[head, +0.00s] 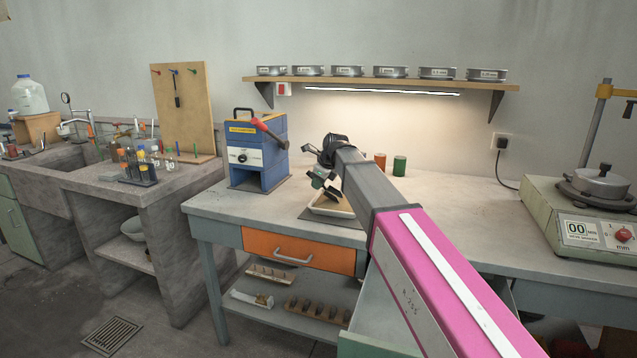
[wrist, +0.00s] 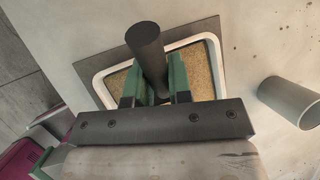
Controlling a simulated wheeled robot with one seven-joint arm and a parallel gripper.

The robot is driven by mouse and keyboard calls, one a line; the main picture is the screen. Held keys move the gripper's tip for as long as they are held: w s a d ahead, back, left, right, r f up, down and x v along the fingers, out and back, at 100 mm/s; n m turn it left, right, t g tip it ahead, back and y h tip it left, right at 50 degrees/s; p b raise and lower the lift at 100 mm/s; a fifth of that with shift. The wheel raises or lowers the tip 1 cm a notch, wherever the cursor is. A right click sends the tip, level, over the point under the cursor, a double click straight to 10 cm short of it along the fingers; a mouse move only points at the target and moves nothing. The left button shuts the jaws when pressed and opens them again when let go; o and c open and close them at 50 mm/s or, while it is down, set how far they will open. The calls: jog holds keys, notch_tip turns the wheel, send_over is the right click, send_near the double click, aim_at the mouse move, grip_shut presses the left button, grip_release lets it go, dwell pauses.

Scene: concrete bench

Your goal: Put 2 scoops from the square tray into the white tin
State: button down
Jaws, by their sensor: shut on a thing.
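The square tray (wrist: 215,58) has a white rim and holds tan grains. It lies on a dark mat beneath my gripper in the wrist view. Part of it also shows under my gripper in the head view (head: 318,210). My gripper (wrist: 158,88) is shut on the dark round handle of the scoop (wrist: 145,42), between green fingers, above the tray. The scoop's bowl is hidden, so I cannot tell if it holds grains. A pale tin (wrist: 290,102), which looks like the white tin, stands right of the tray in the wrist view. My arm hides it in the head view.
A blue box-shaped device (head: 257,150) stands left of the tray. A brown-red tin (head: 380,161) and a green tin (head: 399,166) stand at the back. A sieve shaker (head: 590,215) is at the right. A shelf (head: 380,82) with several sieves hangs above.

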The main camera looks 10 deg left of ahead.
jog(key=shift+s+d, duration=0.2)
jog(key=shift+d, duration=1.3)
dwell(0.5)
jog(key=shift+w+a, duration=0.2)
jog(key=shift+a, duration=1.3)
dwell(0.5)
jog(key=shift+s+d, duration=0.2)
jog(key=shift+d, duration=1.3)
dwell(0.6)
jog(key=shift+r+g+h, duration=0.3)
jog(key=shift+r+h, duration=1.2)
jog(key=shift+h, duration=0.1)
